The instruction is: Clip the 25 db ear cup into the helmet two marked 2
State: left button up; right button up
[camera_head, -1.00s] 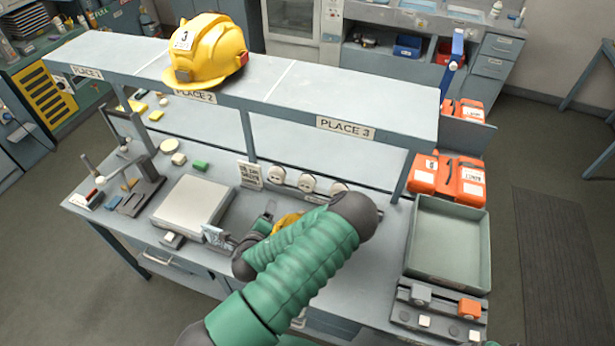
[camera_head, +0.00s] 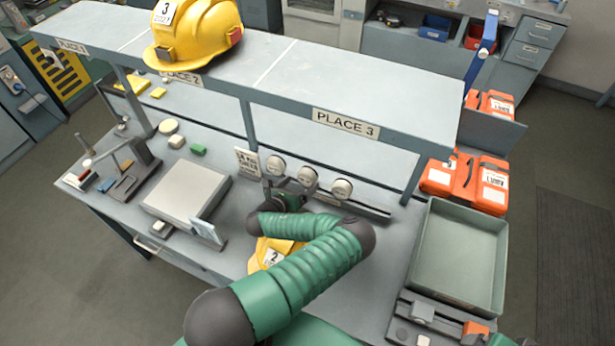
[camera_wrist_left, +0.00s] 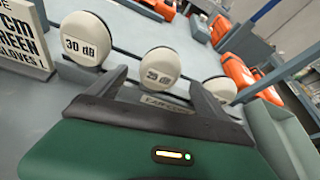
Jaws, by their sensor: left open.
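Three round white ear cups hang in a row on a rack at the back of the bench. The left one (camera_wrist_left: 83,40) reads 30 dB; the middle one (camera_wrist_left: 160,66) appears to read 25 dB, and it also shows in the head view (camera_head: 307,176). The right cup (camera_wrist_left: 220,89) has no label I can read. My left gripper (camera_wrist_left: 158,88) is open and empty, its two fingers spread in front of the middle cup, apparently not touching it. The yellow helmet marked 2 (camera_head: 270,262) lies on the bench, partly hidden beneath my left arm. My right gripper is out of view.
A yellow helmet marked 3 (camera_head: 196,36) sits on the raised shelf (camera_head: 330,85). A sign card (camera_head: 247,163) stands left of the cups. A flat grey platform (camera_head: 187,192) is on the left, an empty green-grey tray (camera_head: 458,255) on the right.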

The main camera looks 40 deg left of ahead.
aim_at(305, 179)
pick_arm(q)
jog(key=p+x, duration=0.1)
jog(key=x, duration=0.4)
jog(key=shift+w+a+f, duration=0.15)
jog(key=shift+w+f, duration=0.05)
jog(key=shift+w, duration=0.05)
jog(key=shift+w, duration=0.2)
jog(key=c, duration=0.7)
jog(key=shift+s, duration=0.1)
jog(key=c, duration=0.8)
